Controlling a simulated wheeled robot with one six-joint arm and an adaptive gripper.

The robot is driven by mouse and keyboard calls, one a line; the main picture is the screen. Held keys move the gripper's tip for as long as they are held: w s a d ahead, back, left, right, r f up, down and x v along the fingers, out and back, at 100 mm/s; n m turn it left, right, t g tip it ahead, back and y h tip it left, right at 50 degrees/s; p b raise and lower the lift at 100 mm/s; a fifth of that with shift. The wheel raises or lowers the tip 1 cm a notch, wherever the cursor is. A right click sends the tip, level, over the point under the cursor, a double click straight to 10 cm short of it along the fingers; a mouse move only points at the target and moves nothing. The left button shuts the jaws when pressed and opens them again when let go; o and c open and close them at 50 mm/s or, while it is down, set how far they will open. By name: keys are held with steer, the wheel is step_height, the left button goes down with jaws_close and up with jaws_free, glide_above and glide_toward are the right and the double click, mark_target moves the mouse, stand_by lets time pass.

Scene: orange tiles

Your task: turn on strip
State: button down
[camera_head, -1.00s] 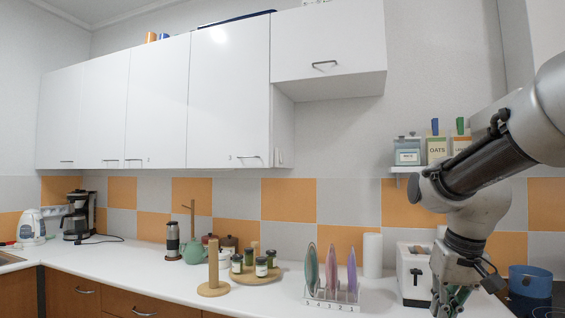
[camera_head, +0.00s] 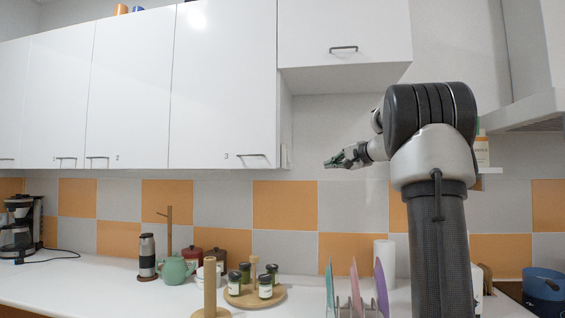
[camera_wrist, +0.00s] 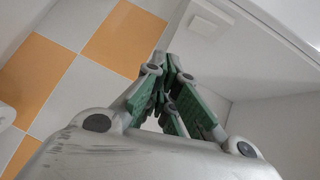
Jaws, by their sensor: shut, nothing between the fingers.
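A small white switch-like box (camera_head: 284,156) sits low on the right side panel of the tall white wall cabinet. In the wrist view a white square plate (camera_wrist: 207,30) shows on a pale panel, ahead and to the right of the fingertips; it looks like the same box. My gripper (camera_head: 332,162) is shut and empty, in the air right of the box and pointing left at it, with a gap between. The green-padded fingers come together in the wrist view (camera_wrist: 166,68). No lit strip can be made out.
White cabinets (camera_head: 222,80) run along the wall, with a shorter cabinet (camera_head: 345,40) above my gripper. Below, the counter (camera_head: 100,285) holds a wooden board with jars (camera_head: 245,298), a green teapot (camera_head: 174,270), a plate rack (camera_head: 345,308) and a paper roll (camera_head: 385,255).

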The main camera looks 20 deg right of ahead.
steer(key=r, duration=0.1)
steer(key=w+a+r, duration=0.1)
steer(key=r, duration=0.1)
steer(key=shift+w+a+r+m+t, duration=0.2)
steer(key=shift+m+t, duration=0.1)
steer(key=shift+t, duration=0.1)
steer(key=shift+w+f, duration=0.1)
steer(key=w+a+f, duration=0.1)
steer(key=w+a, duration=0.4)
steer(key=w, duration=0.6)
steer(key=shift+w+f, duration=0.2)
steer(key=shift+w, duration=0.2)
